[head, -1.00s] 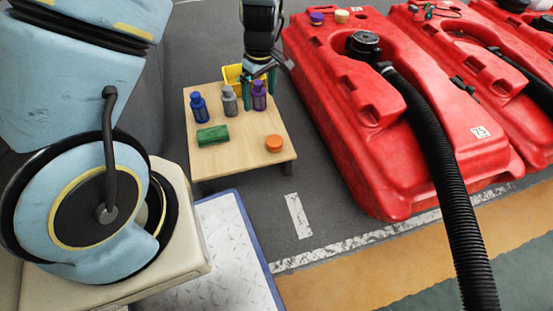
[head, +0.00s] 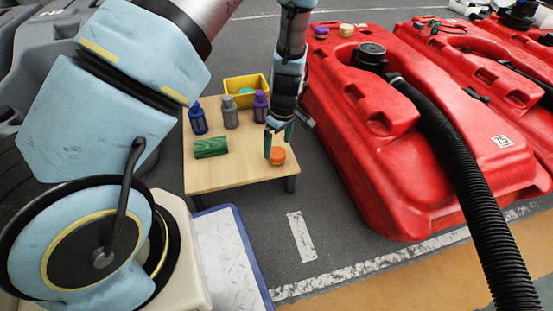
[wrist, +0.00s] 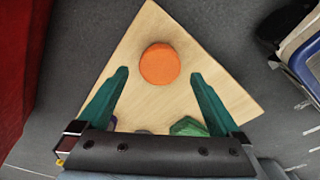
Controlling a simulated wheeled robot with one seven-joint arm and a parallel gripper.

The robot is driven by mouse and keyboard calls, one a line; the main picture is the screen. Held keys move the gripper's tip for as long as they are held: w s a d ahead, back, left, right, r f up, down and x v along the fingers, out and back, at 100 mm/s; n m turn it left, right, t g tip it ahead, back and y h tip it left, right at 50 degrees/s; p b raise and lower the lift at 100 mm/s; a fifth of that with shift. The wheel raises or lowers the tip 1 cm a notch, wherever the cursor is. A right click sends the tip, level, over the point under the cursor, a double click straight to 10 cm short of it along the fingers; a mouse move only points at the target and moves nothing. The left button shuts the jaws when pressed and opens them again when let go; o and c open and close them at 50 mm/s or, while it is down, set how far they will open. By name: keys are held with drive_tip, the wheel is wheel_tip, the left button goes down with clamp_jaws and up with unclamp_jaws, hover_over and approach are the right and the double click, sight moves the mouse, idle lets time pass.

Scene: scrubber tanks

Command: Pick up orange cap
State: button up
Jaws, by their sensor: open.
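The orange cap (head: 277,156) lies flat on the right front part of the small wooden table (head: 225,180). In the wrist view the round orange cap (wrist: 160,64) sits ahead of the fingertips, roughly centred between them. My gripper (head: 279,140) is above the cap, its green fingers pointing down. In the wrist view my gripper (wrist: 158,75) shows its two fingers wide apart with nothing between them. The cap is apart from both fingers in that view.
A large red tank (head: 400,150) with a black hose (head: 450,155) stands close to the right.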

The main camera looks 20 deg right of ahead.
sight(276, 152)
drive_tip(key=f+b, duration=0.2)
drive_tip(key=f, duration=0.1)
drive_tip(key=f+b, duration=0.1)
drive_tip(key=shift+w+a+f, duration=0.1)
drive_tip(key=shift+w+f, duration=0.2)
drive_tip(key=shift+f, duration=0.05)
drive_tip(key=shift+r, duration=0.1)
drive_tip(key=c, duration=1.3)
